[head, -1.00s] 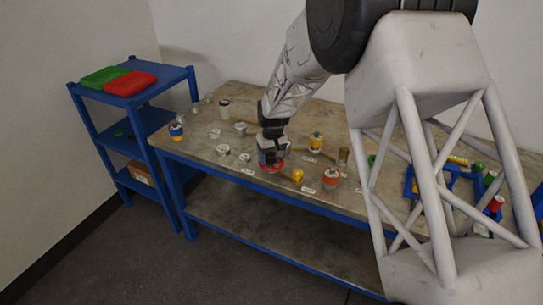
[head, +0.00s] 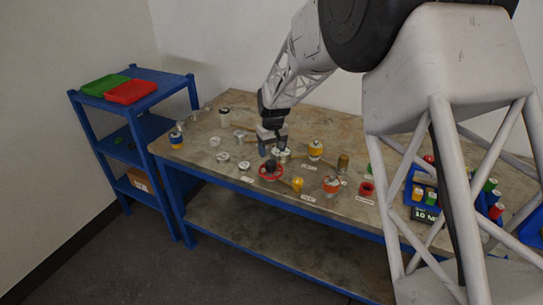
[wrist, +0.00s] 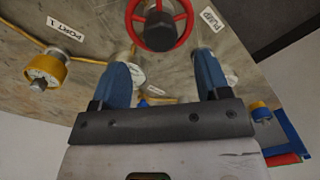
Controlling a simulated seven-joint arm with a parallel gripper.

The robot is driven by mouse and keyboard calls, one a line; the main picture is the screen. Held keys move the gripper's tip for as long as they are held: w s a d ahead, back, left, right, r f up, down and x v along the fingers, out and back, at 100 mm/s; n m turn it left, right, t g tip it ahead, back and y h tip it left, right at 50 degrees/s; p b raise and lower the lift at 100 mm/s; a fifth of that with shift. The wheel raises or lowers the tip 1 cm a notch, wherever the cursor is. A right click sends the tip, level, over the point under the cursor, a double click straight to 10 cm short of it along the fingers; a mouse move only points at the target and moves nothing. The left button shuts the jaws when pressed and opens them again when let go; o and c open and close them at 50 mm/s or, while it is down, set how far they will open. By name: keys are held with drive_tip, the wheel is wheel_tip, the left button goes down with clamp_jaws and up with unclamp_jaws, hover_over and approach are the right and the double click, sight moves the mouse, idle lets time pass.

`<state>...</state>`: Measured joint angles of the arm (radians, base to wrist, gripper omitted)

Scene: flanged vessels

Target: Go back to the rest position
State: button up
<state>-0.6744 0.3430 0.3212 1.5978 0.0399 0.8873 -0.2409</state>
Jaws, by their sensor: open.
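My gripper (head: 272,148) is open and empty, raised above the far side of the red handwheel (head: 271,171) on the stone-topped bench. In the wrist view its two blue fingers (wrist: 164,76) stand apart with nothing between them. The red handwheel (wrist: 160,22), with a dark hub, lies beyond the fingertips at the top edge of that view, apart from them. Part of a pale round fitting shows behind the fingers.
The bench (head: 225,178) holds several flanged vessels, including an orange-banded one (head: 331,185), a yellow-banded one (head: 315,149) and a red cup (head: 366,189). A blue shelf (head: 150,88) with red and green trays stands left. A blue bin (head: 425,185) with small bottles is at right.

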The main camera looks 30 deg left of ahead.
drive_tip(key=shift+r, duration=0.5)
drive_tip(key=shift+d, duration=0.1)
